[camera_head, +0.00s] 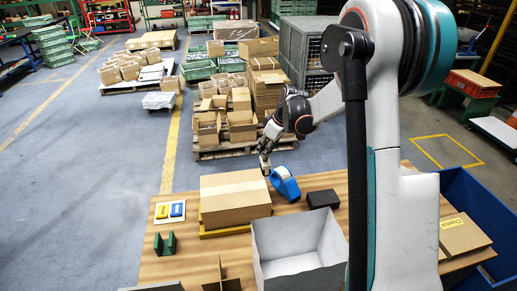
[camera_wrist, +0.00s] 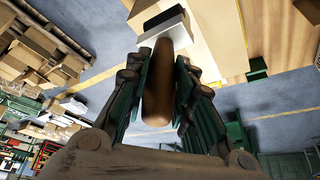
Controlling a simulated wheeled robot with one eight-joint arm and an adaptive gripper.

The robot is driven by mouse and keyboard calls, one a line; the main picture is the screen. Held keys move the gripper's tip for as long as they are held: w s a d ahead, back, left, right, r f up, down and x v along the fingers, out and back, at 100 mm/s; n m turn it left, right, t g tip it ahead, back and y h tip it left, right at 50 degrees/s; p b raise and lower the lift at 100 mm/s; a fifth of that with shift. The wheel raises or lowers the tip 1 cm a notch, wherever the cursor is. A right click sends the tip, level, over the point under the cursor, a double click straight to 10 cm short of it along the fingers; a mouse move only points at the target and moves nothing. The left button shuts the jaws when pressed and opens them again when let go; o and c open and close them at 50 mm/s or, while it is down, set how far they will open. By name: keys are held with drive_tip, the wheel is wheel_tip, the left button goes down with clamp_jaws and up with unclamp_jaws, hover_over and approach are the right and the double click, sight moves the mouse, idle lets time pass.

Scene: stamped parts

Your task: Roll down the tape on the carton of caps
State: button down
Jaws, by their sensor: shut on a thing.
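The closed brown carton (camera_head: 236,205) stands on a yellow base on the wooden table, with a faint lighter strip across its top. My gripper (camera_head: 266,164) is above the carton's back right corner. Whether the roll touches the carton, I cannot tell. Caps inside the carton are hidden.
A black block (camera_head: 323,199) lies right of the roll. An open grey-white box (camera_head: 290,268) and cardboard dividers (camera_head: 222,277) are in front. A white card (camera_head: 170,212) with blue and yellow pieces and a green holder (camera_head: 165,244) stand left. A blue bin (camera_head: 480,205) is right.

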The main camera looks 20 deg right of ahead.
sight(262, 161)
wheel_tip(262, 161, down, 6)
drive_tip(key=b, duration=0.3)
drive_tip(key=shift+r, duration=0.15)
drive_tip(key=shift+w+a, duration=0.1)
drive_tip(key=shift+a, duration=0.2)
drive_tip(key=w+a+p, duration=0.2)
drive_tip(key=a, duration=1.1)
drive_tip(key=w+a+p, duration=0.1)
drive_tip(key=w+a, duration=0.2)
drive_tip(key=a, duration=0.9)
drive_tip(key=s+d+b, duration=0.1)
drive_tip(key=d, duration=0.7)
drive_tip(key=s+d+b, duration=0.1)
drive_tip(key=s+d, duration=0.1)
drive_tip(key=d, duration=0.7)
drive_tip(key=s+d+b, duration=0.1)
drive_tip(key=s+d, duration=0.1)
drive_tip(key=d, duration=0.6)
drive_tip(key=shift+s+d, duration=0.1)
drive_tip(key=shift+d, duration=0.2)
drive_tip(key=shift+f+b, duration=0.6)
drive_tip(key=shift+f, duration=0.05)
drive_tip(key=shift+a, duration=0.1)
drive_tip(key=shift+a+f, duration=0.1)
drive_tip(key=shift+a, duration=0.6)
